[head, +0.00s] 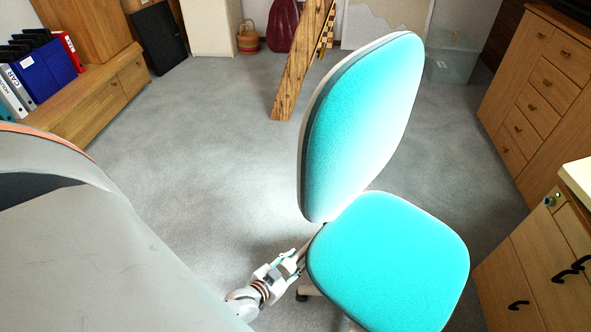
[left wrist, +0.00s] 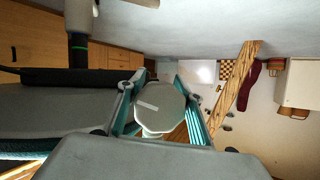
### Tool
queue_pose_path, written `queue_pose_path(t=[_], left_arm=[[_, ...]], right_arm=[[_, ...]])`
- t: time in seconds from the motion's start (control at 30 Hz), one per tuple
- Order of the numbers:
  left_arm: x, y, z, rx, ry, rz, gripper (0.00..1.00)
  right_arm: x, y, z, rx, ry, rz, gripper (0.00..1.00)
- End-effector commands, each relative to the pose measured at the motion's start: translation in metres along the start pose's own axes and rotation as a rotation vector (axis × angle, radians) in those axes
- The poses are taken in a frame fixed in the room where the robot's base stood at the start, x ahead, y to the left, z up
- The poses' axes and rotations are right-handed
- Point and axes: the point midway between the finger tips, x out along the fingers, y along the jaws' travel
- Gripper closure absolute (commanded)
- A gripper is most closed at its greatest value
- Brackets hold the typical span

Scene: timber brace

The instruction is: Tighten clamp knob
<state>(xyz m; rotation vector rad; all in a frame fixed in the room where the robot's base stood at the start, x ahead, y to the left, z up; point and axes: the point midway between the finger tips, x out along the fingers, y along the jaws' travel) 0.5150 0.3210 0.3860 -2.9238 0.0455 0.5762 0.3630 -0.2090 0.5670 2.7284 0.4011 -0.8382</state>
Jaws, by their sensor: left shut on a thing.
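A grey, many-sided clamp knob (left wrist: 165,108) with a pale bar mark on its face sits between my left gripper's fingers in the left wrist view. My left gripper (head: 294,259) is beside the turquoise chair (head: 388,260), low and just left of its seat, under the lower end of the backrest. It is shut on the knob; both fingers also show in the left wrist view (left wrist: 153,93). I cannot make out the knob in the head view. My right gripper is in neither view.
A timber beam (head: 300,65) leans at the back; it also shows in the left wrist view (left wrist: 238,88). A low wooden cabinet with binders (head: 40,75) stands left, wooden drawers (head: 540,90) right.

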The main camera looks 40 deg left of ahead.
Motion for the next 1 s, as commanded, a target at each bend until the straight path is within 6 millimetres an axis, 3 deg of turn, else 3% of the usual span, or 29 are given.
queue_pose_path(t=[0.47, 0.5, 0.53, 0.83, 1.0], left_arm=[[-0.002, -0.003, 0.003, 0.017, -0.005, -0.009, 0.87], [-0.002, -0.003, 0.003, 0.017, -0.005, -0.009, 0.63], [-0.002, -0.003, 0.003, 0.017, -0.005, -0.009, 0.59], [-0.002, -0.001, 0.001, 0.014, -0.002, -0.007, 0.59], [-0.017, -0.001, 0.002, 0.013, -0.002, -0.007, 0.59]], right_arm=[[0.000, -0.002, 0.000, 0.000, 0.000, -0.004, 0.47], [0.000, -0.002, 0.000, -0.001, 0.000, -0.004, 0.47], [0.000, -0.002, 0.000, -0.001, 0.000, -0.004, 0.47], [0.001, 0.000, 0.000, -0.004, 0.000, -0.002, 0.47], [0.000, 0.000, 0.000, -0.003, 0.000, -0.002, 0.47]])
